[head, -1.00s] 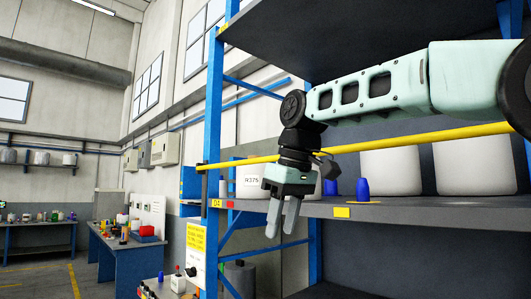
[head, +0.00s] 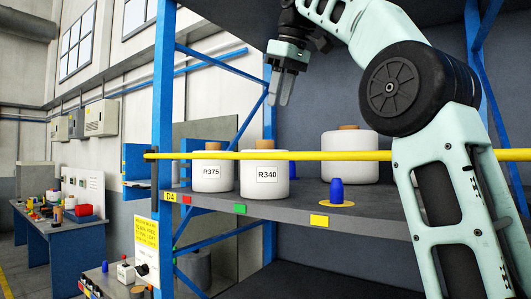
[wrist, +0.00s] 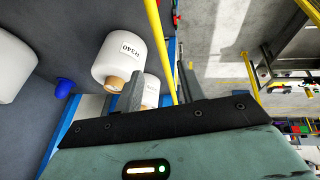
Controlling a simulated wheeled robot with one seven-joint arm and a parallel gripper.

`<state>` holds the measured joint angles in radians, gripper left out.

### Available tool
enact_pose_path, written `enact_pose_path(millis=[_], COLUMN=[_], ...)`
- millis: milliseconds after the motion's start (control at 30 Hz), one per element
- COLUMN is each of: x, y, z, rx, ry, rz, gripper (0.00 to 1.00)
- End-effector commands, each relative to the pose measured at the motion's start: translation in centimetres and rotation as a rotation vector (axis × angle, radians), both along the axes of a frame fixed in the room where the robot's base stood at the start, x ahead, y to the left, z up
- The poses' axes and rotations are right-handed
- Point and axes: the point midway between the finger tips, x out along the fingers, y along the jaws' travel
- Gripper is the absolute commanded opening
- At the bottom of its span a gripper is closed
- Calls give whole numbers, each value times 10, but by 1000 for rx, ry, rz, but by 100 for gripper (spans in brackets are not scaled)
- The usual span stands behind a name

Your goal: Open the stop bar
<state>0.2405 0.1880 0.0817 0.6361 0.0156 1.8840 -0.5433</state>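The stop bar (head: 330,156) is a long yellow bar running level across the front of the shelf, from the blue post at the left past the right edge of the head view. It passes in front of the bobbins. In the wrist view the stop bar (wrist: 158,45) runs down toward the space between my fingers. My gripper (head: 279,98) is above the bar in the head view, fingers pointing down. In the wrist view my gripper (wrist: 160,72) has its fingers apart with nothing held. The bar's lower end in the wrist view is hidden behind my gripper.
White bobbins marked R375 (head: 211,180) and R340 (head: 264,186) stand on the shelf (head: 285,209) behind the bar, with another white bobbin (head: 350,165) farther right. A small blue cone (head: 336,194) stands near the shelf edge. A blue post (head: 163,110) bounds the left.

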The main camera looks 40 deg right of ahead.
Motion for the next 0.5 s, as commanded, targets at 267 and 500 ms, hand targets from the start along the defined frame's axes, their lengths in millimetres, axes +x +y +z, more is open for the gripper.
enact_pose_path(millis=[267,500], x=[24,43], y=[-2,-4], z=[-57,-95], rx=[1,0], ry=[3,1], rz=[-1,-1], gripper=[40,40])
